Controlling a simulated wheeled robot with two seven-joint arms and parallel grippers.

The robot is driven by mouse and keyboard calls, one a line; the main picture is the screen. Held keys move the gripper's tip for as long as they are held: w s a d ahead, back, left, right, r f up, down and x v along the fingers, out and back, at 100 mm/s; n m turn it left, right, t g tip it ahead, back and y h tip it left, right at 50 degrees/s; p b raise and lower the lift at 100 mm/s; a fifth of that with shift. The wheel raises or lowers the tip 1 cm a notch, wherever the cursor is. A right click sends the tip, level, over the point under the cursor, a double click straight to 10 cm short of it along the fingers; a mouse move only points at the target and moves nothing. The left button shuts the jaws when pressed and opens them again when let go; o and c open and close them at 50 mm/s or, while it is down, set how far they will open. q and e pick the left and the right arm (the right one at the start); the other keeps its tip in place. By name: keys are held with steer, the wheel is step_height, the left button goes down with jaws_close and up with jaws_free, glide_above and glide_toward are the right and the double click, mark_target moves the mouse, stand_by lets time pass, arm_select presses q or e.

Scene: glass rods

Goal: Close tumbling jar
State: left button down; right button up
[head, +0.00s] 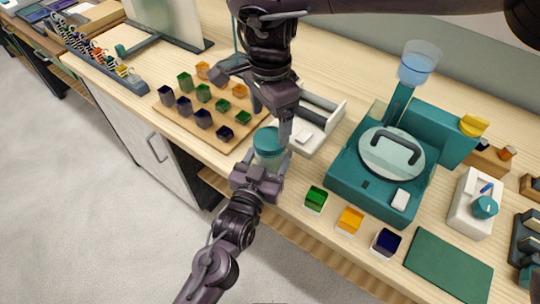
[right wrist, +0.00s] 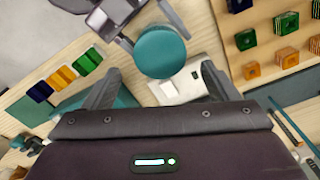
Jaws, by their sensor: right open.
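The tumbling jar (head: 268,160), with a clear body and a teal lid (head: 268,139), is upright at the front edge of the bench. My left gripper (head: 264,164) has its fingers on either side of the jar body and is shut on it. The lid sits at the jar's top; whether it is fully seated cannot be told. The round lid also shows from above in the right wrist view (right wrist: 160,52). My right gripper (head: 254,100) is open and empty, above and behind the jar; its fingers (right wrist: 157,88) point toward the lid, apart from it.
A wooden board (head: 240,132) with several coloured cubes lies left of the jar. A white tray (head: 325,125) stands just behind it. Green, orange and dark blue samples (head: 350,220) line the front edge. A teal machine (head: 345,178) with a handled cover stands right.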

mark_target(270, 138)
step_height(270, 138, down, 5)
steer(key=shift+r, duration=0.1)
stand_by(0.3)
